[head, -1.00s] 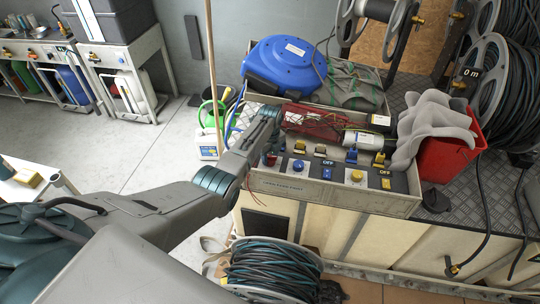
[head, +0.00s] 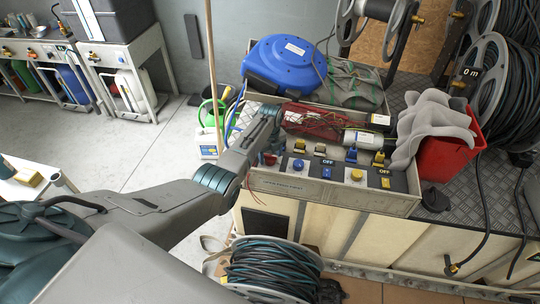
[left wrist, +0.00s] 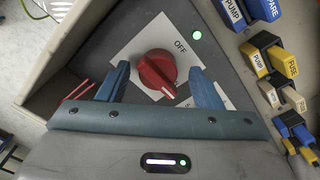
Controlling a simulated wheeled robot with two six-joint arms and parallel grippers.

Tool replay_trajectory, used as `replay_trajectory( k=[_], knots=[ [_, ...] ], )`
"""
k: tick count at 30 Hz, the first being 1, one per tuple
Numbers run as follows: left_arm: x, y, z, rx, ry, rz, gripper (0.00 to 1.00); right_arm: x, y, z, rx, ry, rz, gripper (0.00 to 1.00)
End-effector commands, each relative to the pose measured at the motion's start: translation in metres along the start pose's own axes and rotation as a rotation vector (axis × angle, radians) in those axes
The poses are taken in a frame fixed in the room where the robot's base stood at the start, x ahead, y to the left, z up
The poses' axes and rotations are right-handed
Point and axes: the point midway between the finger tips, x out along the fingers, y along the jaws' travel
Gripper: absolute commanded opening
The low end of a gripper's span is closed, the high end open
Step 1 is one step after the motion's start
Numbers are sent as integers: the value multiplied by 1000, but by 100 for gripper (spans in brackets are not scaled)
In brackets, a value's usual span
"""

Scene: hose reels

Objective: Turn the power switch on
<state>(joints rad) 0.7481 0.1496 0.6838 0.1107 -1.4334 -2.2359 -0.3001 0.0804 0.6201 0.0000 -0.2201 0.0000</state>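The power switch is a red rotary knob (left wrist: 157,70) on a white plate on a dark panel, seen in the left wrist view. The plate reads OFF at the knob's upper right. A white mark on the knob points to the lower right, towards lettering partly hidden by a finger. My left gripper (left wrist: 160,72) is open, its blue fingers on either side of the knob, with a visible gap on both sides. In the head view, my left wrist covers the panel's left end. My right gripper is not in view.
A lit green lamp (left wrist: 196,35) sits beside the plate. Yellow and blue fuses (left wrist: 284,62) stand to the right. The box also carries a blue button (head: 298,164) and a yellow button (head: 357,174). A blue hose reel (head: 285,64) and a red bin (head: 450,146) are nearby.

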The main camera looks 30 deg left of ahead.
Motion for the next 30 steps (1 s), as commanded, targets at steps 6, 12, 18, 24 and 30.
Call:
replay_trajectory(
  k=[6,12,18,24,30],
  knots=[
    [2,1,-1,-1,2,3,59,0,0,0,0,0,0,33],
    [-9,1,0,-1,0,1,59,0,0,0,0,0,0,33],
    [-42,0,0,-2,-2,-1,59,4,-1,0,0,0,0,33],
    [-80,0,0,-1,-2,0,59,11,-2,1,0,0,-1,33],
    [-102,0,0,0,0,1,59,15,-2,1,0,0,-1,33]
  ],
)
